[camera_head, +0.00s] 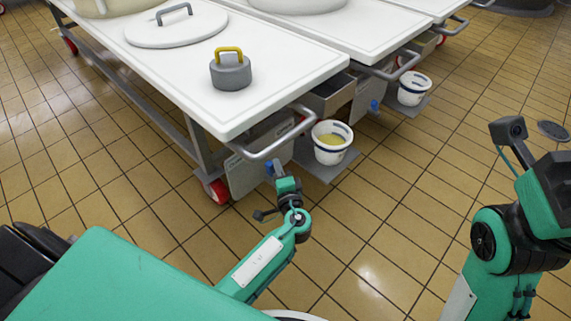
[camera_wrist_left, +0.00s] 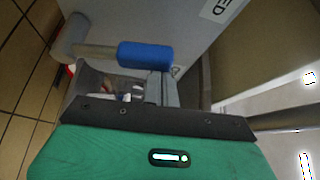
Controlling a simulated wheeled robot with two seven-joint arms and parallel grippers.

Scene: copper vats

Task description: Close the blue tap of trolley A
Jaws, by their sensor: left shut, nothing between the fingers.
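A blue tap (camera_head: 269,168) sits low at the front end of the nearest white-topped trolley (camera_head: 285,60), beside its grey box. In the left wrist view the tap's blue handle (camera_wrist_left: 145,54) lies sideways, with a grey pipe to its left. My left gripper (camera_head: 279,168) is shut and empty, close to the tap. In the left wrist view its fingers (camera_wrist_left: 160,84) are just below the handle's right end; I cannot tell whether they touch. No letter A shows on the trolley. The fingers of my right gripper are not visible; only my right arm shows at the right.
A white bucket (camera_head: 332,143) with yellow liquid stands right of the tap. A grey push handle (camera_head: 283,143) juts out above. Another trolley (camera_head: 350,40) stands alongside with its own blue tap (camera_head: 374,106) and bucket (camera_head: 413,88). The tiled floor in front is clear.

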